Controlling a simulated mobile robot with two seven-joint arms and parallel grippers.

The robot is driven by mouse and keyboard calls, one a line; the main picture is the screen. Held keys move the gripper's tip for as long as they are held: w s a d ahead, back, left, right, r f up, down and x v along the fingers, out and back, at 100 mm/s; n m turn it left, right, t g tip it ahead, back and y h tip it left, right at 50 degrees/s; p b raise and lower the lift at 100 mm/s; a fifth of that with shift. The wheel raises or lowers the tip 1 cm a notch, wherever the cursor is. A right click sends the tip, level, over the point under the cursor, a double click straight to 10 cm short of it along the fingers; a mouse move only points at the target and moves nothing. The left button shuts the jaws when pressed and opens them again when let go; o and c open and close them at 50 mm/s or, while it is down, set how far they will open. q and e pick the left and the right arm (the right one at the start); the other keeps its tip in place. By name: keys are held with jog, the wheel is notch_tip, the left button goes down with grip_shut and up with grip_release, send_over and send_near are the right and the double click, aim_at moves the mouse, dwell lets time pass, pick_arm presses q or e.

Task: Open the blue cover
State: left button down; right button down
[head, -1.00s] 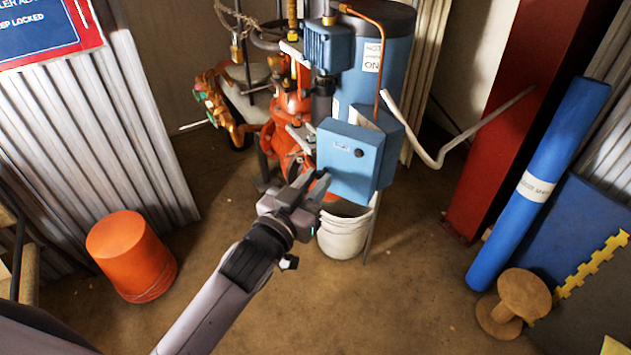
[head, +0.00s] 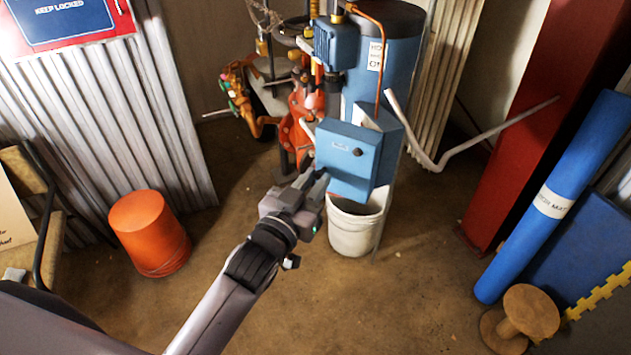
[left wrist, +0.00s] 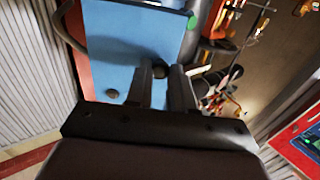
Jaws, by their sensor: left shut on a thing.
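The blue cover (head: 349,158) is the front panel of a blue box on the riser equipment, with a small dark knob and a label on its face. My left gripper (head: 318,183) is at its lower left edge, shut on it. In the left wrist view, the blue cover (left wrist: 135,40) fills the upper left, and the fingers of my left gripper (left wrist: 162,85) reach its edge. The exact contact is partly hidden by the fingers. My right gripper is not in view.
A white bucket (head: 354,232) stands under the box. A blue tank (head: 398,65) and orange pipework (head: 303,115) stand behind. An orange bucket (head: 150,232) is at left. The floor in front (head: 380,300) is clear.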

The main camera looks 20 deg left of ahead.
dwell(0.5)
pick_arm(q)
jog(key=c, duration=1)
grip_release()
jog(key=shift+v, duration=3.6)
